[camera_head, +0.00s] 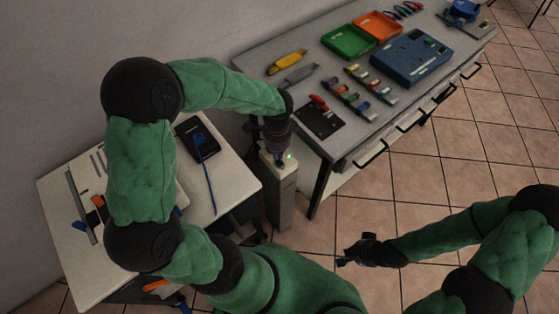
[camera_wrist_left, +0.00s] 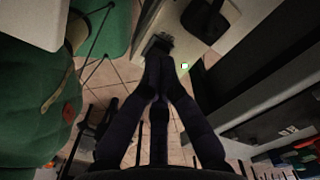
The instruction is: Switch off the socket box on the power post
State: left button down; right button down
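The power post (camera_head: 279,201) is a pale grey column standing between the two tables. Its top carries the socket box (camera_head: 277,167), mostly hidden under my left gripper (camera_head: 280,153). A small green light shows on the box beside the gripper; in the left wrist view a bright greenish-white light shows just right of the fingertips. My left gripper points down over the box, and in the left wrist view (camera_wrist_left: 158,63) its fingers come together with nothing visible between them. I cannot tell if they touch the box. My right gripper (camera_head: 342,257) is empty over the floor; its finger opening is too small to judge.
A small white table (camera_head: 228,196) on the left holds a black device (camera_head: 197,137) with a blue cable. The long grey workbench (camera_head: 335,140) on the right holds tools, green and orange trays and a blue case (camera_head: 411,58).

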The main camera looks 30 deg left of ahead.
aim_at(278, 161)
pick_arm(q)
jog(key=shift+f+b, duration=0.7)
jog(key=shift+f, duration=0.45)
dwell(0.7)
jog(key=shift+r, duration=0.15)
jog(key=shift+r+p, duration=3.15)
jog(key=shift+r, duration=0.3)
